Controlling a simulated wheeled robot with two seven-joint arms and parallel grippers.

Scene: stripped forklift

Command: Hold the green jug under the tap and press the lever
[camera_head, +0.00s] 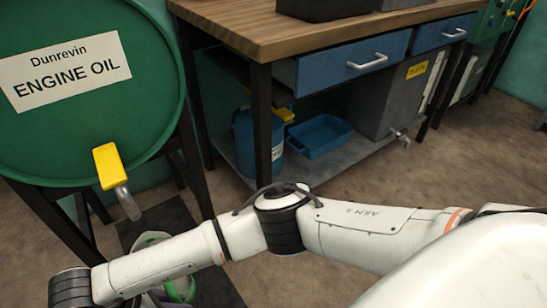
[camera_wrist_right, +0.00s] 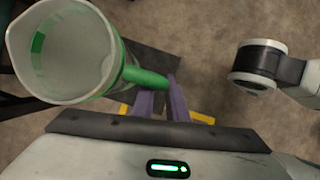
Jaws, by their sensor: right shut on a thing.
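The green drum (camera_head: 90,95) labelled "Dunrevin ENGINE OIL" stands at the left in the head view. Its tap (camera_head: 128,203) points down, with a yellow lever (camera_head: 107,165) on top. The jug shows only partly in the head view (camera_head: 152,239), below and slightly right of the spout, mostly hidden behind my right arm. In the right wrist view the pale, translucent jug (camera_wrist_right: 62,50) has its open mouth towards the camera and looks empty. My right gripper (camera_wrist_right: 160,97) has its purple fingers shut on the jug's green handle (camera_wrist_right: 147,77). My left gripper is not in view.
A wooden workbench (camera_head: 300,28) with blue drawers stands behind, right of the drum. A dark mat (camera_head: 170,217) lies on the floor near the drum.

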